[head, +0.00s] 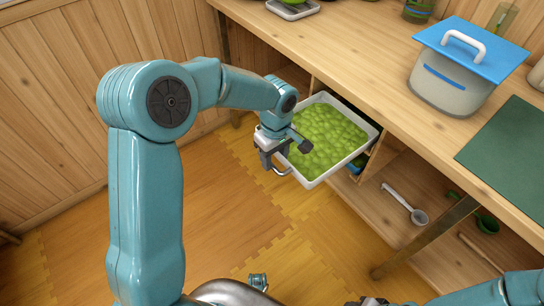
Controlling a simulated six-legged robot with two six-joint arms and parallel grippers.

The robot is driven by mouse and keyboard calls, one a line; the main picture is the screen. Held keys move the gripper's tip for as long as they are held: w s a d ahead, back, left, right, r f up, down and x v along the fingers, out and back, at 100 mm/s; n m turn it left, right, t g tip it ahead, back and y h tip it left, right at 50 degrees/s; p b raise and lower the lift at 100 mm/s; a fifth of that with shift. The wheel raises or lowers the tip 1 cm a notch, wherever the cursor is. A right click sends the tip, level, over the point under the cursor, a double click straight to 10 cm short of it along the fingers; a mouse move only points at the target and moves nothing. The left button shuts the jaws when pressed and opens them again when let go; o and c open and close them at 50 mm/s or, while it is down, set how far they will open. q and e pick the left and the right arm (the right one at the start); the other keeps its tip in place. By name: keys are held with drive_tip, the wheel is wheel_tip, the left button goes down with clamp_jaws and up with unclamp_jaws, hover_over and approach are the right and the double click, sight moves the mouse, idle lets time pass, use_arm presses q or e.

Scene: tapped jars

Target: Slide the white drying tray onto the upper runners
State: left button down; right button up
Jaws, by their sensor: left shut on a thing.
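The white drying tray (342,165), filled with green lumpy pieces (322,138), sits at the opening under the counter. Its far end is inside the bay and its near end sticks out over the floor. My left gripper (272,160) is shut on the tray's handle (284,171) at the near left side. The runners are hidden behind the tray and the counter edge. A bit of my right gripper (368,301) shows at the bottom edge; its jaws are cut off.
A pot with a blue lid (452,85) and a green mat (512,150) are on the counter. A white ladle (405,205) and a green scoop (487,224) lie on the lower shelf. Floor on the left is clear.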

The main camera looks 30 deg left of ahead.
sight(313, 140)
use_arm(q)
drive_tip(key=shift+w+d+p, duration=0.2)
drive_tip(key=shift+w+d, duration=0.05)
drive_tip(key=shift+w, duration=0.35)
drive_tip(key=shift+w+d+p, duration=0.2)
drive_tip(key=shift+w+d, duration=0.05)
drive_tip(key=shift+w, duration=0.35)
drive_tip(key=shift+w+d+p, duration=0.2)
drive_tip(key=shift+w+d, duration=0.05)
drive_tip(key=shift+w, duration=0.35)
drive_tip(key=shift+w+d+p, duration=0.35)
drive_tip(key=shift+w, duration=0.4)
drive_tip(key=shift+w+d+p, duration=0.3)
drive_tip(key=shift+w+p, duration=0.1)
drive_tip(key=shift+w, duration=0.4)
drive_tip(key=shift+w+d+p, duration=0.35)
drive_tip(key=shift+w, duration=0.4)
drive_tip(key=shift+w+d+p, duration=0.3)
drive_tip(key=shift+w+p, duration=0.2)
drive_tip(key=shift+w, duration=0.25)
drive_tip(key=shift+w+d+p, duration=0.35)
drive_tip(key=shift+w+p, duration=0.1)
drive_tip(key=shift+w, duration=0.35)
drive_tip(key=shift+w+d+p, duration=0.3)
drive_tip(key=shift+w+p, duration=0.2)
drive_tip(key=shift+w, duration=0.25)
drive_tip(key=shift+w, duration=0.15)
